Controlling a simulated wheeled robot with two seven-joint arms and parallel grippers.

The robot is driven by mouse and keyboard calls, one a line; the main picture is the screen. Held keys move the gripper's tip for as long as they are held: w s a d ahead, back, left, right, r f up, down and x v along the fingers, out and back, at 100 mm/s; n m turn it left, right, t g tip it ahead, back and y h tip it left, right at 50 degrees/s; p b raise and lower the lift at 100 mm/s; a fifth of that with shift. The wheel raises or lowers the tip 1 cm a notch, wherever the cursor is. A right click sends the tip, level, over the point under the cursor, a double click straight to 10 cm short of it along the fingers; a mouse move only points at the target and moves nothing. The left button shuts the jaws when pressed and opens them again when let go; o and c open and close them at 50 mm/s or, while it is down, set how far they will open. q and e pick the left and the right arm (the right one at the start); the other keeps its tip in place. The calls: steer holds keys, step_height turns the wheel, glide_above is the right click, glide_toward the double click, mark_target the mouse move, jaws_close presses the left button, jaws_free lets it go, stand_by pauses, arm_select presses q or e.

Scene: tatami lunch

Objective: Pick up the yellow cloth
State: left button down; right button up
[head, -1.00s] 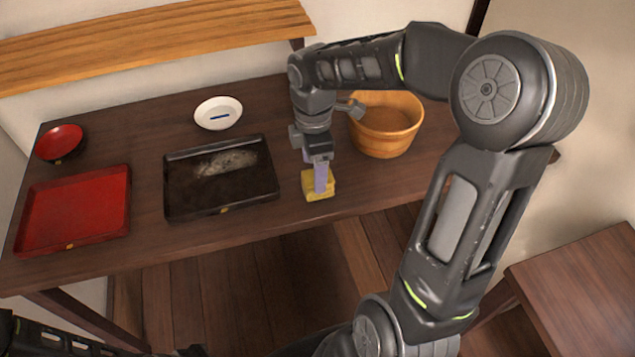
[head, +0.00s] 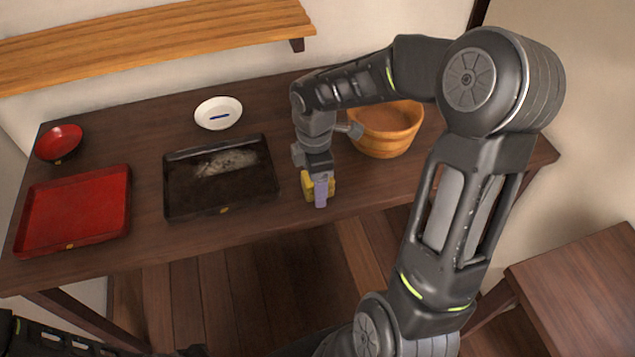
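The yellow cloth (head: 307,187) is a small folded block at the front edge of the dark wooden table, right of the black tray. My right gripper (head: 320,192) points down at it. One pale purple finger covers the middle of the cloth, and yellow shows on both sides of it. The other finger is hidden, so I cannot tell whether the gripper is open or shut on the cloth. The cloth appears to be at table level. My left gripper is not in view; only dark parts of my own body show at the lower left.
The black tray (head: 168,190) with a greyish smear lies just left of the cloth. A wooden tub (head: 385,145) stands behind my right forearm. A red tray (head: 72,247), red bowl (head: 58,140) and white dish (head: 218,106) sit farther left. A wooden shelf (head: 150,45) runs above the back.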

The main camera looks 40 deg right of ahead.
steer(key=shift+c, duration=0.4)
jaws_close()
step_height(320, 180, up, 10)
steer(key=shift+r, duration=0.1)
stand_by(0.6)
stand_by(0.4)
steer(key=c, duration=0.6)
jaws_free()
steer(key=c, duration=0.6)
